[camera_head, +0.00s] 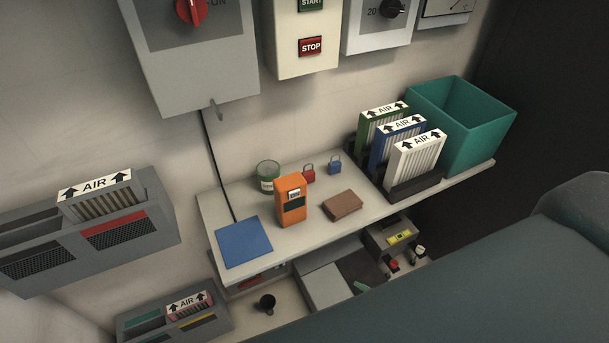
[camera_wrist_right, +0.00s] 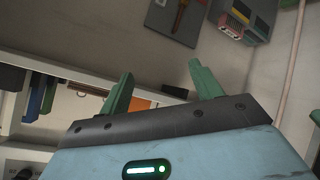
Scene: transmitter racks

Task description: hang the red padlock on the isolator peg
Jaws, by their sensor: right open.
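The small red padlock (camera_head: 308,175) stands on the shelf in the head view, between a green glass jar and a blue padlock (camera_head: 335,166). The isolator (camera_head: 195,55) is a grey wall box with a red rotary knob. Its small grey peg (camera_head: 217,111) sticks out at the box's lower edge, with nothing hanging on it. My right gripper (camera_wrist_right: 161,75) shows only in the right wrist view. Its two green fingers are spread apart with nothing between them. I cannot make out the red padlock in that view. My left gripper is in neither view.
The shelf (camera_head: 285,243) also holds an orange meter (camera_head: 291,202), a green jar (camera_head: 267,175), a brown wallet-like block (camera_head: 342,205), a blue mat (camera_head: 243,242), AIR filters (camera_head: 413,163) and a teal bin (camera_head: 460,122). Grey filter housings (camera_head: 95,238) are on the left. My own arm fills the lower right.

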